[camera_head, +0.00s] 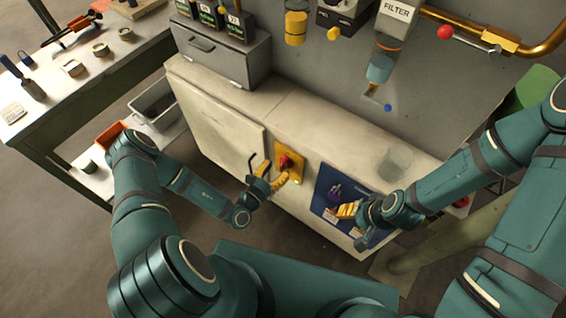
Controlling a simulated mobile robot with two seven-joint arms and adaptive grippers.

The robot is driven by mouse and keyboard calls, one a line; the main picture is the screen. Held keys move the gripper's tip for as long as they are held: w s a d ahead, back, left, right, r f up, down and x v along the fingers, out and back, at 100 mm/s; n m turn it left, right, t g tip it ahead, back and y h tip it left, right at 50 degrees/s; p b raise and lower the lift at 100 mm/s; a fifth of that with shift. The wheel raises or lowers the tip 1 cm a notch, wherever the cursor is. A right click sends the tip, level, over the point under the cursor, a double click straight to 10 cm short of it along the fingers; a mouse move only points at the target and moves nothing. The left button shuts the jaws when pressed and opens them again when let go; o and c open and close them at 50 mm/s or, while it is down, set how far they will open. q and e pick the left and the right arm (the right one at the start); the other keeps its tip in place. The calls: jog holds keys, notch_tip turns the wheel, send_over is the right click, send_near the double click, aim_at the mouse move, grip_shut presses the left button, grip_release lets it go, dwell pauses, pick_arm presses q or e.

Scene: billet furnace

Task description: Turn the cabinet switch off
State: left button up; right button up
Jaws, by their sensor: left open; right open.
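The cabinet switch (286,162) is a red rotary knob on a yellow plate on the front of the pale cabinet (223,122). A small green spot shows at the plate's lower edge. My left gripper (273,172) has yellow fingers and is open at the switch, with its fingers around or just in front of the knob; I cannot tell whether they touch it. The fingers hide part of the plate. My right gripper (346,210) is open in front of a dark blue panel (326,186) on the cabinet front, to the right of the switch.
A black door handle (252,160) sits just left of the switch. A clear cup (395,165) stands on the cabinet top. A grey drawer box (222,50) and a filter unit (397,14) are above. A workbench (84,75) with small parts stands at left. Floor shows before the cabinet.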

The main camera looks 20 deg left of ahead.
aim_at(281, 164)
pick_arm(q)
jog(key=shift+x, duration=2)
jog(key=shift+o, duration=0.2)
grip_shut()
